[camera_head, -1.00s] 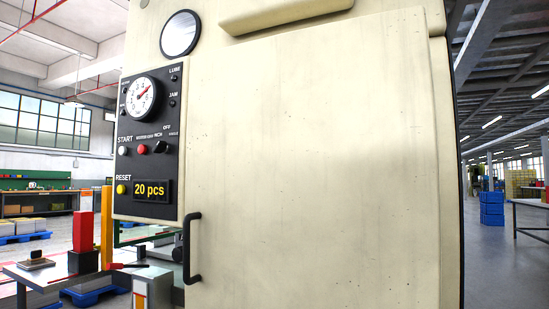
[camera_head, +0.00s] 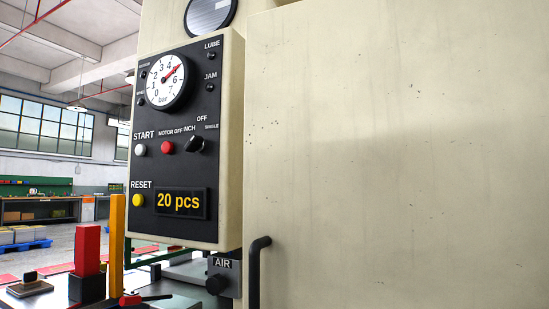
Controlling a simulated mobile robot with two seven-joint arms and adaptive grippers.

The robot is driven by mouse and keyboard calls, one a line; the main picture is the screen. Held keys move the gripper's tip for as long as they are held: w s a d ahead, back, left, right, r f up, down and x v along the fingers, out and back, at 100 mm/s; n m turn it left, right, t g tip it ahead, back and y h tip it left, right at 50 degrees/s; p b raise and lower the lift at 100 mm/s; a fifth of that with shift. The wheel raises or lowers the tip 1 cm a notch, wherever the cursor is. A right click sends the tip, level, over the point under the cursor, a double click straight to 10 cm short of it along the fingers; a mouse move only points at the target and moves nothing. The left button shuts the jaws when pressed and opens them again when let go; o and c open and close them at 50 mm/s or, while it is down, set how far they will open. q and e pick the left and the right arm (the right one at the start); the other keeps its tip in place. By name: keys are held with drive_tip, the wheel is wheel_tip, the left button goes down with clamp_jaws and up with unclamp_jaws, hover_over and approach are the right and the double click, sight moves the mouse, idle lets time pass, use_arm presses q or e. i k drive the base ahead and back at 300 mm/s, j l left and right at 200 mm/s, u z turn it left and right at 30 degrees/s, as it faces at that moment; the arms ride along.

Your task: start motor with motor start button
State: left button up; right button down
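The black control panel (camera_head: 185,140) is on the front of a cream machine cabinet, left of centre in the head view. The white button (camera_head: 140,150) under the word START is at its left. A red button (camera_head: 167,147) labelled MOTOR OFF sits to its right, then a black selector knob (camera_head: 195,144) with OFF and INCH markings. A yellow RESET button (camera_head: 138,200) is below, beside a display (camera_head: 181,202) reading "20 pcs". A pressure gauge (camera_head: 166,80) is above. Neither of my grippers is in view.
The large cabinet door (camera_head: 390,150) with a black handle (camera_head: 257,272) fills the right side. Below the panel are an AIR knob (camera_head: 217,284), a yellow post (camera_head: 117,245) and a red block (camera_head: 88,250). A blue pallet (camera_head: 25,246) stands on the floor behind.

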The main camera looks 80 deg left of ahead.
sight(140, 149)
drive_tip(key=k+j, duration=1.55)
drive_tip(key=j, duration=0.15)
drive_tip(key=k+j, duration=0.2)
drive_tip(key=j, duration=0.15)
drive_tip(key=k+j, duration=0.25)
drive_tip(key=j, duration=0.15)
drive_tip(key=k+j, duration=0.2)
drive_tip(key=j, duration=0.15)
drive_tip(key=k+j, duration=0.2)
drive_tip(key=j, duration=0.2)
drive_tip(key=k+j, duration=0.25)
drive_tip(key=j+u, duration=0.05)
drive_tip(key=j, duration=0.05)
